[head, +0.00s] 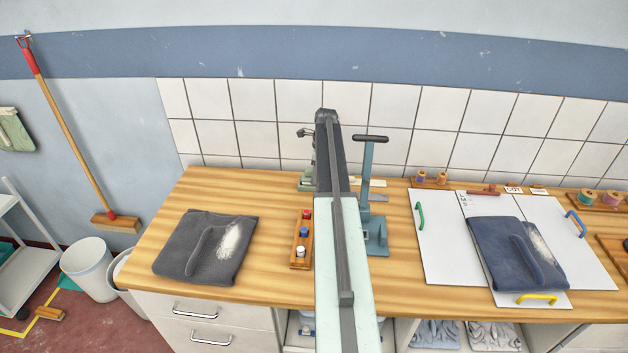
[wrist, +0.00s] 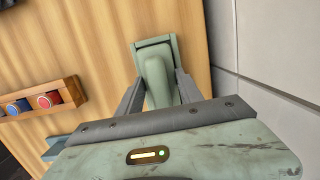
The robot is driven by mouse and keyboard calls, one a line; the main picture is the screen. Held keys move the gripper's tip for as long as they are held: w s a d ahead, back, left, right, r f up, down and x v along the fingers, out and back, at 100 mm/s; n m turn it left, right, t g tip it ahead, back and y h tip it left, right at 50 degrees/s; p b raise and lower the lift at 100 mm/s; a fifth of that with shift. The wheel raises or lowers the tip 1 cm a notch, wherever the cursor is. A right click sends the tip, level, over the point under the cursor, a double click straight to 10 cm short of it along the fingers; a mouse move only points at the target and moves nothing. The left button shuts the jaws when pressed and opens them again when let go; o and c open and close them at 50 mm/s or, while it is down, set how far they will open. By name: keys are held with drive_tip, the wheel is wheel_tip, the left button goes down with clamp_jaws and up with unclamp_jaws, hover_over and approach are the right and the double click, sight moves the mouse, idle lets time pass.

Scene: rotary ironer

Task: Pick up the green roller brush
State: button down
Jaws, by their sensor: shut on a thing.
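The green roller brush (wrist: 156,82) is a pale sage-green piece with a squarish end and a rounded body, seen in the wrist view. My gripper (wrist: 157,78) is shut on it, with one grey finger on each side of the body. The near end of the brush is hidden behind the gripper's palm. In the head view, a small bit of pale green (head: 306,181) shows left of my arm, near the wall, and my arm hides most of that spot. I cannot tell whether the brush still touches the wooden counter.
A wooden rack (head: 301,240) with red, blue and white tops stands left of my arm. A teal lever press (head: 374,230) stands close on the right. The tiled wall (head: 250,105) is right behind.

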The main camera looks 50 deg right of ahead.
drive_tip(key=shift+r, duration=0.1)
wheel_tip(320, 180, up, 10)
drive_tip(key=p, duration=1)
